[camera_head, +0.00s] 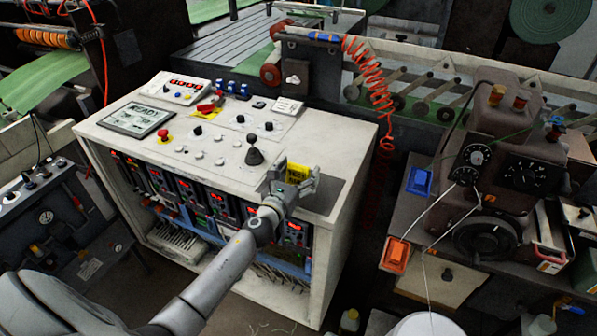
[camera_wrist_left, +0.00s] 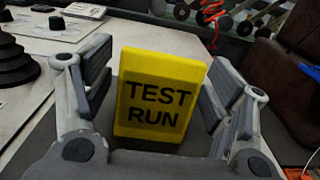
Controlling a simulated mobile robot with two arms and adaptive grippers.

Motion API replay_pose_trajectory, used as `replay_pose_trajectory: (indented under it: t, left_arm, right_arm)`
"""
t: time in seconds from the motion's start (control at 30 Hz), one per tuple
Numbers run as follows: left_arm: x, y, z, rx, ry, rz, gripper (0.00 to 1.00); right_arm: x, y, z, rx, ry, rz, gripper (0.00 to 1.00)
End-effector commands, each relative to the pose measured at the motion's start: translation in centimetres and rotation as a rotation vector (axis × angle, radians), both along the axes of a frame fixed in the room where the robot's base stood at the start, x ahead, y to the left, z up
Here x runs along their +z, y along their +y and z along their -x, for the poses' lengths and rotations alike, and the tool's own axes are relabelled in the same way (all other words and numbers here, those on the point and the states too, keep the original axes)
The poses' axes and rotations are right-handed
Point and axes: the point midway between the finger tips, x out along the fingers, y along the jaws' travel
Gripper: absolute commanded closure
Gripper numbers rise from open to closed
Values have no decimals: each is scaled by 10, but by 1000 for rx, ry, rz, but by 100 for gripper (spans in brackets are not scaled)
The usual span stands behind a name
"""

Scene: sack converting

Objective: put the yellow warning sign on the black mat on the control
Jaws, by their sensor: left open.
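The yellow warning sign (camera_head: 298,171) reads TEST RUN in the left wrist view (camera_wrist_left: 158,70). It stands upright at the right front corner of the control's top, over the black mat (camera_head: 325,196). Whether its base touches the mat is hidden by my gripper. My left gripper (camera_head: 292,182) is open, with one finger on each side of the sign; in the left wrist view (camera_wrist_left: 160,95) gaps show between the fingers and the sign. The mat shows as a dark patch below in that view (camera_wrist_left: 42,148). My right gripper is not in view.
The white control cabinet (camera_head: 345,150) carries a black joystick (camera_head: 254,152) just left of the mat, plus knobs, a display panel (camera_head: 136,119) and a red button (camera_head: 163,135). A red coiled cable (camera_head: 372,75) hangs behind. A brown machine (camera_head: 490,170) stands to the right.

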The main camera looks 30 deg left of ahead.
Motion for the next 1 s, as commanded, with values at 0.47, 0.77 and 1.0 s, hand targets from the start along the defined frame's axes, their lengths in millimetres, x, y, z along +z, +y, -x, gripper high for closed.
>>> replay_pose_trajectory:
  t: [0.47,0.77,1.0]
  left_arm:
    - [2,-2,32,-2,2,-3,23]
    - [1,-5,86,-1,1,0,23]
    - [2,-6,113,1,0,-1,23]
  right_arm:
    - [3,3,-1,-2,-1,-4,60]
    - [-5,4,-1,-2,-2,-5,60]
    - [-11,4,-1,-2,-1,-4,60]
